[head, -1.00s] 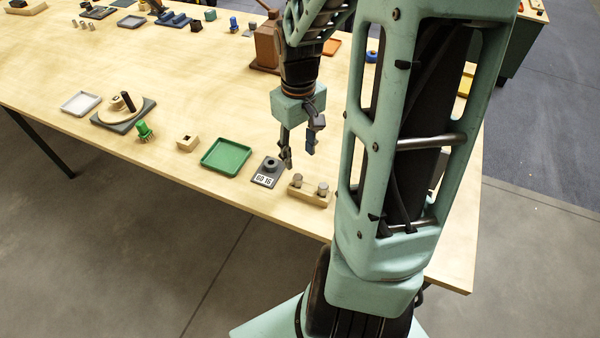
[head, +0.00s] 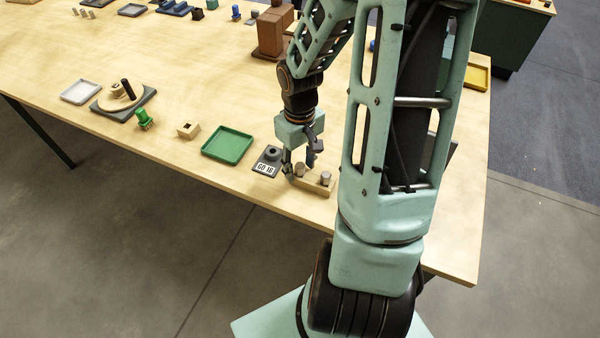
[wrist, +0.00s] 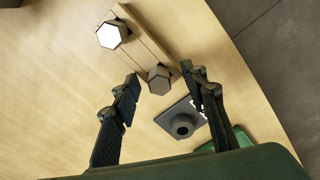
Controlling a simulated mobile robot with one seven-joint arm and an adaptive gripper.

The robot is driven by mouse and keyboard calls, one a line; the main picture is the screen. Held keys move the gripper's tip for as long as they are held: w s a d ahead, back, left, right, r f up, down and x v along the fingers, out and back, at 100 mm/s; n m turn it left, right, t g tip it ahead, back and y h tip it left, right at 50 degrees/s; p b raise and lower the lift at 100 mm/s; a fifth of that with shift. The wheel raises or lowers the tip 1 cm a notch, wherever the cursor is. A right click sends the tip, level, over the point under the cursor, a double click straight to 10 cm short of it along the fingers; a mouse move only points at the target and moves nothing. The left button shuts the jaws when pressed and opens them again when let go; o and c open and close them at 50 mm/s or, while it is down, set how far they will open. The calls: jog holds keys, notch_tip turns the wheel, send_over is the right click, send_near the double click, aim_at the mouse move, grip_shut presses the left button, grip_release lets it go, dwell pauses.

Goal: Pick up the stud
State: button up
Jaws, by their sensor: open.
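Two grey hexagonal studs stand upright in a pale wooden block (head: 315,188) near the table's front edge. The left stud (head: 299,171) is by my gripper (head: 299,165); the right stud (head: 325,177) stands clear of it. In the wrist view the nearer stud (wrist: 158,80) appears between my two open fingertips, with gaps on both sides. The other stud (wrist: 110,35), with a bright white top, lies beyond the left finger. My gripper is open and empty. I cannot tell how far the fingertips are above the nearer stud.
A dark plate with a round boss and a "GO 16" label (head: 265,168) sits just left of the block; it also shows in the wrist view (wrist: 181,124). A green tray (head: 228,143) and a small wooden block (head: 188,130) are further left.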

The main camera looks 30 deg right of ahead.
jog(key=shift+c, duration=0.3)
grip_shut()
jog(key=shift+r, duration=0.2)
